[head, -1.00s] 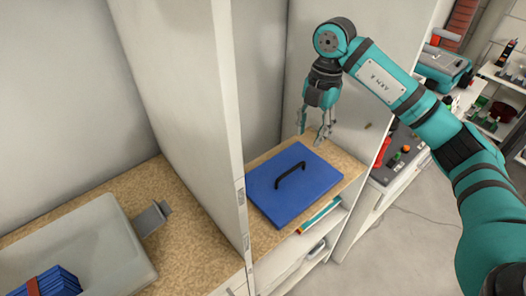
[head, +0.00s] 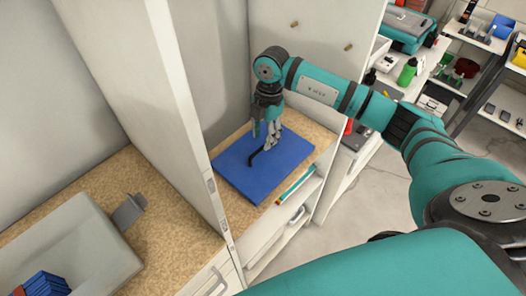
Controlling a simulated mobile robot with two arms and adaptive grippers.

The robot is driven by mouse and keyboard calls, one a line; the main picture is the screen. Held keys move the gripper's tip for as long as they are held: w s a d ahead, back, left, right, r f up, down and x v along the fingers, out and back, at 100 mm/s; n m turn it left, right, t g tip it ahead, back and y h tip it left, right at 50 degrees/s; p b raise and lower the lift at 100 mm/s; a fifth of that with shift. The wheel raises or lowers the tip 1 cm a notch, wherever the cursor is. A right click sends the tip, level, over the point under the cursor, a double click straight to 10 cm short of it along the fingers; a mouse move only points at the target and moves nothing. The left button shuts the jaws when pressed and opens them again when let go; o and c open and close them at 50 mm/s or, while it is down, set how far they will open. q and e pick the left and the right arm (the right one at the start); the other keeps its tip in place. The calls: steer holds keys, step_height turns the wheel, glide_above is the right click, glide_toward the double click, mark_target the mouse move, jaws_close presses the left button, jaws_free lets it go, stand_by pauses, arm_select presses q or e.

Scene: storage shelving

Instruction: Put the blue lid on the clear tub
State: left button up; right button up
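The blue lid (head: 240,176) lies flat on the wooden shelf top right of the tall white panel, with a black bar handle (head: 266,158) on top. My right gripper (head: 264,142) points down over the lid at the handle's far end and hides part of it. Its fingers look apart; I cannot tell whether they touch the handle. The tub (head: 105,255), pale grey and cloudy, stands at lower left on another wooden surface, cut off by the frame. Blue items (head: 42,284) with a red band sit in it. My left gripper is not in view.
The tall white panel (head: 150,110) stands between tub and lid. A grey bracket-like piece (head: 128,211) is beside the tub. Long thin items (head: 295,187) lie on a shelf just below the lid. Cluttered benches and racks stand at the right.

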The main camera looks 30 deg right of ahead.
mark_target(263, 152)
steer(key=shift+f, duration=0.35)
step_height(263, 152, down, 4)
steer(key=shift+s+a+r+p, duration=0.1)
steer(key=shift+r+p, duration=0.05)
steer(key=shift+p, duration=0.85)
steer(key=shift+f, duration=0.45)
jaws_close()
